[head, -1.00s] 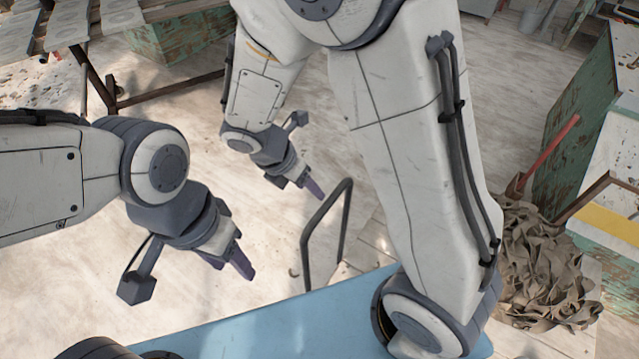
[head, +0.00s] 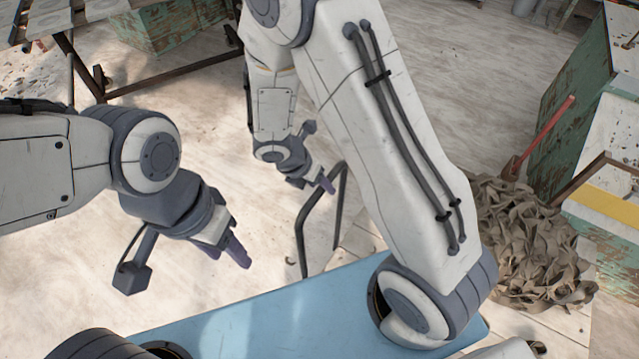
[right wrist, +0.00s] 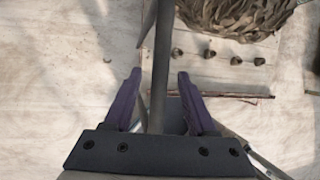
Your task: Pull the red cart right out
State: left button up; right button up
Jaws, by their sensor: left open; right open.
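No plainly red cart shows in either view. A dark bent-bar handle (head: 299,235) stands upright beyond my blue base in the head view; what it is fixed to is hidden by my arm and base. My right gripper (head: 327,186) is at the top of this handle. In the right wrist view, the dark bar (right wrist: 160,75) runs between the purple fingers of my right gripper (right wrist: 158,85), which are open with gaps on both sides. My left gripper (head: 240,256) is open and empty, left of the handle, above bare floor.
A heap of brown clay trimmings (head: 525,245) lies at the right, with a red bar (head: 545,135) leaning behind it beside a worn green crate (head: 570,110). A rack table (head: 150,80) stands back left. The floor (head: 440,100) is clear behind.

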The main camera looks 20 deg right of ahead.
grip_shut()
dwell(1.4)
